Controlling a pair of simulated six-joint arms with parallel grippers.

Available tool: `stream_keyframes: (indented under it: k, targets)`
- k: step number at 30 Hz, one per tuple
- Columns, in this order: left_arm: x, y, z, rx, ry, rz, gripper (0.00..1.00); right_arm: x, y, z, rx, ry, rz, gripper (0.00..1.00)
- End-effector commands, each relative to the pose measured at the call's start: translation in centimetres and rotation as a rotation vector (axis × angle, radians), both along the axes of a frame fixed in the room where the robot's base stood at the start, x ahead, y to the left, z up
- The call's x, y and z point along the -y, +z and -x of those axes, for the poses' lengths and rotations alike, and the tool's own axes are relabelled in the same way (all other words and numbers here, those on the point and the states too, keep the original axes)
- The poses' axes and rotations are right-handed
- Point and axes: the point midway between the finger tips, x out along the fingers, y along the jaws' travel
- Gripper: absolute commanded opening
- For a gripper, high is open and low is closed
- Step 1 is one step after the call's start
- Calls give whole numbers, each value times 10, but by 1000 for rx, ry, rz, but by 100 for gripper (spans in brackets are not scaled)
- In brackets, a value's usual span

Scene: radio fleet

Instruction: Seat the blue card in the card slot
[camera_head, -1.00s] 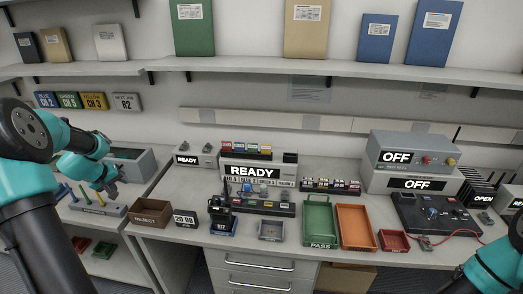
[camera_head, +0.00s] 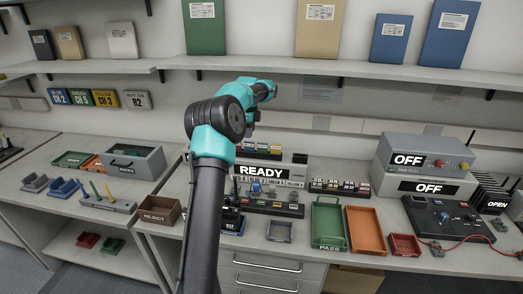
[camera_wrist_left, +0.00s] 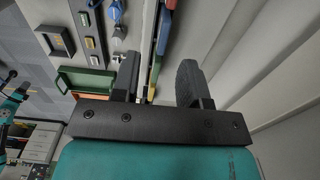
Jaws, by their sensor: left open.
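My left gripper (camera_head: 264,92) is raised high over the back of the bench, in front of the wall. A row of small coloured cards (camera_head: 266,149) stands on top of the grey READY unit (camera_head: 285,173), below the gripper and partly hidden by my arm. A second rack of small coloured cards (camera_head: 341,187) stands to its right. I cannot single out the blue card or the card slot at this size. My right gripper is not in view.
A green PASS tray (camera_head: 328,222), an orange tray (camera_head: 365,230) and a small red tray (camera_head: 405,245) lie right of centre. Grey OFF units (camera_head: 428,158) stand at the back right. A shelf (camera_head: 340,76) overhangs the bench near the gripper's height.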

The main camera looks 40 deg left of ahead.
Motion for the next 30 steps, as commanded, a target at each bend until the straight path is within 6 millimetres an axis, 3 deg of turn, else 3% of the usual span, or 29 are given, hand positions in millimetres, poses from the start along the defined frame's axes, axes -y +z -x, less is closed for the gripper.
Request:
stream_keyframes:
  k: [7,15,25,30]
  targets:
    - [0,-2,1,1,4,2,40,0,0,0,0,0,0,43]
    - [-1,-23,1,1,6,2,40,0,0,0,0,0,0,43]
    - [-1,-25,0,2,6,2,40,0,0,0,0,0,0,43]
    - [-1,-42,-2,-1,6,3,40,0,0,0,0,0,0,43]
